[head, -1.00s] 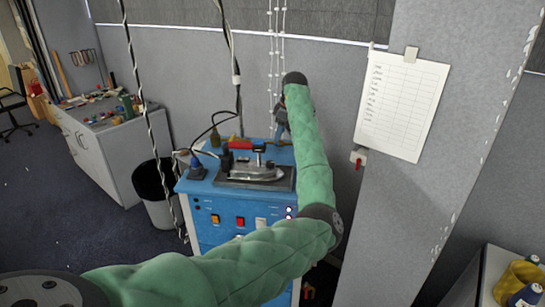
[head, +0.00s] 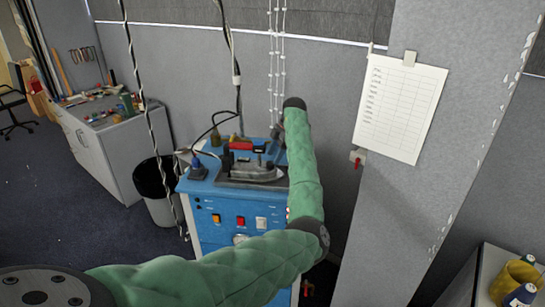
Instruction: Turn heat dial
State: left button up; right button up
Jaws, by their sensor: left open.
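The blue ironing station (head: 207,215) stands against the grey wall. Its front panel carries an orange switch (head: 216,218), a red switch (head: 241,221) and a pale switch (head: 261,222). A pale round dial (head: 240,238) shows just above my green-sleeved left forearm, which covers its lower part. My left gripper (head: 276,140) is small and partly hidden behind my wrist, above the back right of the station top. It is open and apart from the dial. My right gripper is out of view.
An iron (head: 252,171) rests on a dark plate on the station top, with a red object (head: 240,145) behind it. A spool (head: 198,169) stands at the left. A black-lined bin (head: 154,183) and hanging cables are beside the station. A grey pillar (head: 390,220) stands at the right.

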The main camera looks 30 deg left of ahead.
aim_at(271, 162)
pick_arm(q)
jog(key=shift+p+x, duration=0.55)
jog(key=shift+x, duration=0.85)
jog(key=c, duration=1)
jog(key=m+t+y+b, duration=0.1)
jog(key=m, duration=0.2)
jog(key=shift+s+d+m, duration=0.1)
jog(key=shift+m, duration=0.3)
jog(key=m+t, duration=0.1)
jog(key=m, duration=0.1)
jog(key=m+t, duration=0.1)
jog(key=m, duration=0.1)
jog(key=shift+s+m+y, duration=0.15)
jog(key=shift+m+y, duration=0.15)
jog(key=m+t, duration=0.1)
jog(key=m, duration=0.3)
jog(key=shift+s+t, duration=0.15)
jog(key=shift+t, duration=0.25)
jog(key=shift+s+m+t+h+p, duration=0.1)
jog(key=shift+m+t+h+p, duration=0.2)
jog(key=shift+m, duration=0.8)
jog(key=shift+m+t+h+p, duration=0.15)
jog(key=shift+m+t, duration=0.25)
jog(key=shift+m, duration=0.7)
